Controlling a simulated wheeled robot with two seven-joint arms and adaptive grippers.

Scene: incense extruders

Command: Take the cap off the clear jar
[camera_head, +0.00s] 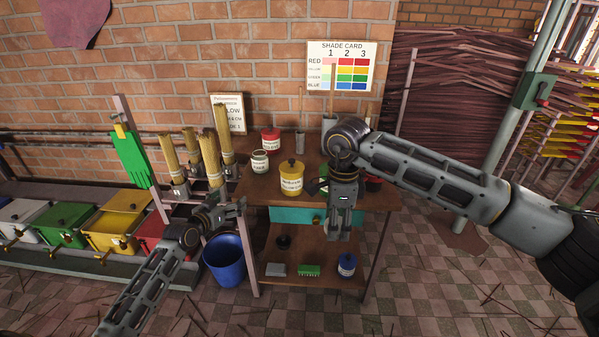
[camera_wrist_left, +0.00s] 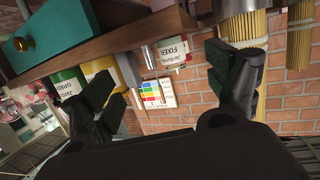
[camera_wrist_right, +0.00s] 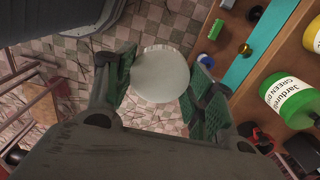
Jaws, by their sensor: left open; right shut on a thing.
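The clear jar (camera_head: 260,161) stands on the tabletop behind the yellow jar, and its top looks open, though it is small in the head view. Its FIXER label also shows in the left wrist view (camera_wrist_left: 173,55). My right gripper (camera_head: 338,234) hangs in front of the table's front edge. It is shut on a pale round disc (camera_wrist_right: 160,75), which looks like a cap, held clear of any surface over the floor. My left gripper (camera_head: 240,208) is left of the table's front edge, open and empty; its spread fingers show in the left wrist view (camera_wrist_left: 167,82).
The yellow jar (camera_head: 291,178) and red-lidded jar (camera_head: 270,140) stand on the table. A green jar (camera_wrist_right: 290,98) is near my right gripper. Bundled sticks (camera_head: 222,135) rise at the table's left. A blue bucket (camera_head: 226,262) stands on the floor below my left gripper.

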